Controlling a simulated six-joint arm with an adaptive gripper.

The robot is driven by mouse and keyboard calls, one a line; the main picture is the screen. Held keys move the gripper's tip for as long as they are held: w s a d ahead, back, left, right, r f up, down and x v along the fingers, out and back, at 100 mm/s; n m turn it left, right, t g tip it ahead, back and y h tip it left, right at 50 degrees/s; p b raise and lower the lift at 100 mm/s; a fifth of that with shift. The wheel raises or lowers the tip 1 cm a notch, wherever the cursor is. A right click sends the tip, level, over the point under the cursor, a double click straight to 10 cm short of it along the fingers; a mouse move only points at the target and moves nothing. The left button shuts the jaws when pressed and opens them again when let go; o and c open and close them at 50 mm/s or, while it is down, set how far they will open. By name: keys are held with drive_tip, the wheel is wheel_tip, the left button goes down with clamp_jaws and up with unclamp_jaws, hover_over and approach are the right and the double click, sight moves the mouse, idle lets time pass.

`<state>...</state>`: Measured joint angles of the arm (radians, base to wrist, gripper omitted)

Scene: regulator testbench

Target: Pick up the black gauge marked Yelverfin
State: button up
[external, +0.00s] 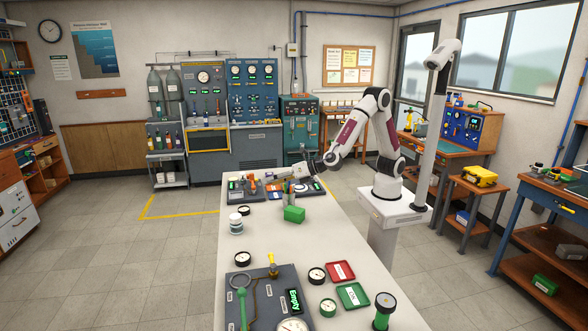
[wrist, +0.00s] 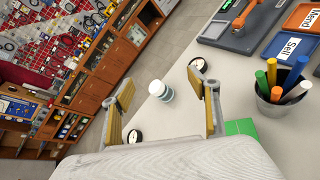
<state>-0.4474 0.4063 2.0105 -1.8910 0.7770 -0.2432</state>
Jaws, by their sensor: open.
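Several round white-faced gauges lie on the table, and no name on them is readable. One black-rimmed gauge (external: 243,210) lies behind the white jar; it seems to be the upper one in the wrist view (wrist: 198,65), near the right fingertip. Another black gauge (external: 242,258) lies nearer the front, seemingly the lower one in the wrist view (wrist: 134,136), beside the left finger. A third black gauge (external: 317,275) lies left of the red tray. My gripper (wrist: 160,84) is open and empty, above the table's far part. I cannot tell which gauge is marked Yelverfin.
The white jar (external: 236,224) stands between two gauges. A marker cup (wrist: 275,90) and green box (external: 294,214) are close to my gripper. The mid-table is clear.

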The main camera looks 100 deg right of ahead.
drive_tip(key=w+a+f+n+t+y, duration=0.1)
drive_tip(key=w+a+f+n+y, duration=0.15)
drive_tip(key=a, duration=0.25)
drive_tip(key=w+a+f+n+y, duration=0.1)
drive_tip(key=a+f+n, duration=0.3)
drive_tip(key=a, duration=0.2)
drive_tip(key=n+y, duration=0.3)
drive_tip(key=n, duration=0.2)
approach(246, 255)
drive_tip(key=shift+v, duration=1.05)
drive_tip(key=shift+r, duration=0.1)
drive_tip(key=shift+w, duration=0.1)
drive_tip(key=shift+x, duration=3.3)
drive_tip(key=shift+w, duration=0.15)
drive_tip(key=shift+x, duration=2.5)
drive_tip(key=shift+a, duration=0.1)
drive_tip(key=c, duration=1.3)
